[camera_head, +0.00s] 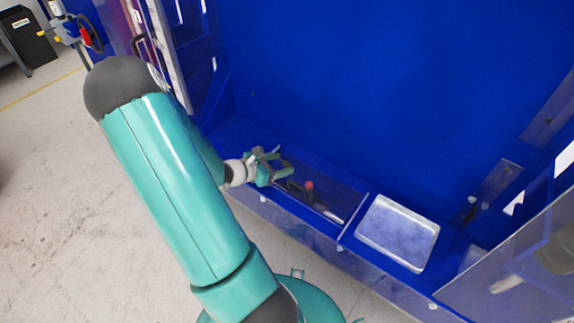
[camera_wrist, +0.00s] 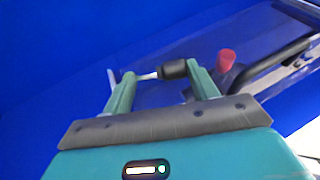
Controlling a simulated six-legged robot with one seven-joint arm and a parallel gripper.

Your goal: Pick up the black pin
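The black pin (camera_wrist: 172,69) shows in the wrist view as a short black cylinder with a thin silver shaft pointing left. It lies across the gap at the fingertips, its black end beside the right finger and its shaft toward the left finger. My gripper (camera_wrist: 160,70) has its two green fingers wide apart; whether either touches the pin I cannot tell. In the head view my gripper (camera_head: 285,164) is low over the left part of the blue ledge. I cannot make out the pin clearly there.
A dark tool with a red knob (camera_wrist: 226,60) lies just right of my gripper; its knob also shows in the head view (camera_head: 309,185). A silver tray (camera_head: 398,234) sits further right. A tall blue wall (camera_head: 390,90) stands behind, and clear panels edge the ledge.

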